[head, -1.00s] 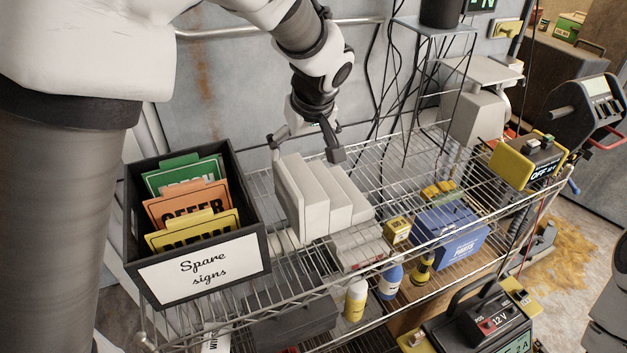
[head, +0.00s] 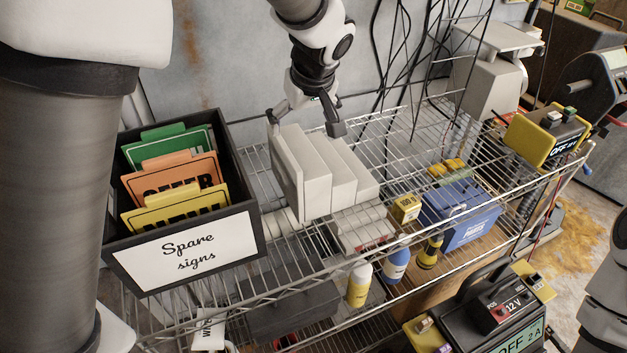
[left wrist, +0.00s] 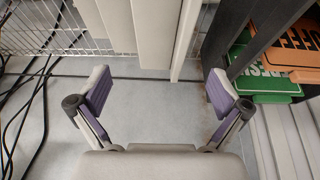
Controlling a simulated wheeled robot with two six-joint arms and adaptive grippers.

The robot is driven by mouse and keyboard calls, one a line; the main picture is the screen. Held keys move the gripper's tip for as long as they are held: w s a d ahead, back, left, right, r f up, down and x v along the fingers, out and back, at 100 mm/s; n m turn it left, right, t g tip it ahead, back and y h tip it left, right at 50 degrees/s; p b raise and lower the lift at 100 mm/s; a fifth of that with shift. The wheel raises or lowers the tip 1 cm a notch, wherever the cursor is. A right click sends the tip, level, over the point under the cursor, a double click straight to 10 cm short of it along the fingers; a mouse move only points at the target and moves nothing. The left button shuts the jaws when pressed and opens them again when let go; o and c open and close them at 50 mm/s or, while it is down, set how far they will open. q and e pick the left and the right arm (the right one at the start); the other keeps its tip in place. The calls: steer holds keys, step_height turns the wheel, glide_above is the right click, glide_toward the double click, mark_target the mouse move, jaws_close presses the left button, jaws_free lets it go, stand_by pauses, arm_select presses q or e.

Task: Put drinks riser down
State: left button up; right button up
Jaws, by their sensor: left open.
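The drinks riser, a white stepped block (head: 318,178), stands upright on the wire shelf (head: 395,140) in the head view. My left gripper (head: 306,122) is open at the riser's top back, with one finger on each side. In the left wrist view, the open fingers (left wrist: 158,90) are spread wide with bare space between them. The riser's pale panels (left wrist: 152,30) lie just beyond the fingertips there, with no clear contact. The riser's lower back is hidden. My right gripper is not in view.
A black "Spare signs" box (head: 258,228) stands left of the riser. A small yellow box (head: 405,208), a blue parts box (head: 462,212) and bottles (head: 360,283) are to the right or in front. Black cables (head: 385,60) hang against the wall behind.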

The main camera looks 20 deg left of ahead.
mark_target(298, 151)
arm_select(q)
steer(key=f+b, duration=0.2)
steer(key=f, duration=0.2)
steer(key=shift+w, duration=0.2)
steer(key=shift+f, duration=0.15)
steer(key=shift+a+f, duration=0.1)
steer(key=shift+f, duration=0.1)
steer(key=p+x, duration=0.1)
steer(key=x, duration=0.6)
steer(key=shift+w+a+r, duration=0.1)
steer(key=shift+a+r, duration=0.05)
steer(key=shift+a, duration=0.05)
steer(key=shift+r, duration=0.1)
steer(key=c, duration=1.5)
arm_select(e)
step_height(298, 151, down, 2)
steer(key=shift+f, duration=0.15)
